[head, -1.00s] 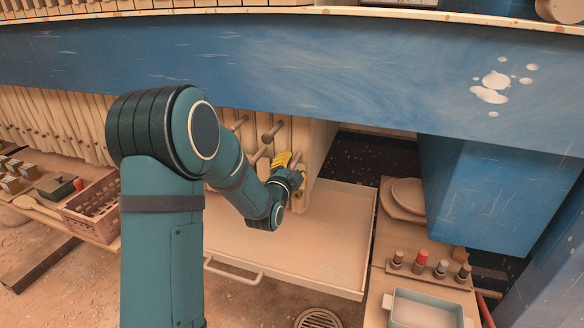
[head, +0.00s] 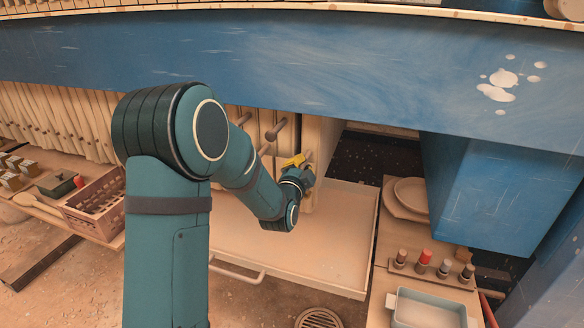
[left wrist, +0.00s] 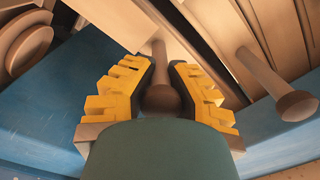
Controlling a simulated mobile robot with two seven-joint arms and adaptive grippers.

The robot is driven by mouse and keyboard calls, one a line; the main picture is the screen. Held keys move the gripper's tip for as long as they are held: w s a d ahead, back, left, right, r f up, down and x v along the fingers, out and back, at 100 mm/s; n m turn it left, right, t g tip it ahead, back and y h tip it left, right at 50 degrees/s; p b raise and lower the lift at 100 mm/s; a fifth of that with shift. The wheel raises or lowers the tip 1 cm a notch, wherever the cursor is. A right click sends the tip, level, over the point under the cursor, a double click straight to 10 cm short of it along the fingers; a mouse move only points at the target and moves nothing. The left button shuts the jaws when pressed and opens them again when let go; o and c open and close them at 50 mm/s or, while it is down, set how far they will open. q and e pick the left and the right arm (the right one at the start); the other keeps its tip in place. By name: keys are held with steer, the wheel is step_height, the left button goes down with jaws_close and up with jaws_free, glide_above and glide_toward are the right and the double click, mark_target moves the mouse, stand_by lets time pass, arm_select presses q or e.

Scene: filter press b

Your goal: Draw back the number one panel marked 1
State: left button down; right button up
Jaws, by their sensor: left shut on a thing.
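A row of pale upright panels hangs under the blue beam, with the end panel (head: 322,135) at the right. Brown round-headed pegs stick out from the panels. My left gripper (head: 295,161) is at the end panel, its yellow fingers shut on a peg. In the left wrist view the yellow fingers (left wrist: 160,92) stand on both sides of this peg (left wrist: 159,70), its round head between them. A second peg (left wrist: 275,83) sits free to the right. No number mark is readable, so I cannot tell which panel is 1. My right gripper is not in view.
A pale tray (head: 322,262) with a front handle lies below the panels. The blue beam (head: 300,75) is above, and a blue block (head: 490,190) is at the right. A shelf with plates (head: 412,194) and several small bottles stands beside the tray. A crate (head: 95,205) is at the left.

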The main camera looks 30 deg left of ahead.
arm_select(q)
steer(key=w+d+p, duration=0.1)
steer(key=w+d, duration=0.3)
steer(key=d, duration=1.3)
steer(key=w+d+p, duration=0.2)
steer(key=w+d, duration=0.2)
steer(key=d, duration=1.3)
steer(key=shift+d+h, duration=0.3)
steer(key=shift+d, duration=0.1)
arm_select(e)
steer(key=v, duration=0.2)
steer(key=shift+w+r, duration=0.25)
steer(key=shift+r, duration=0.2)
arm_select(q)
steer(key=shift+w, duration=0.1)
steer(key=c, duration=0.9)
jaws_free()
steer(key=shift+a, duration=0.1)
steer(key=v, duration=1.2)
steer(key=shift+f, duration=0.15)
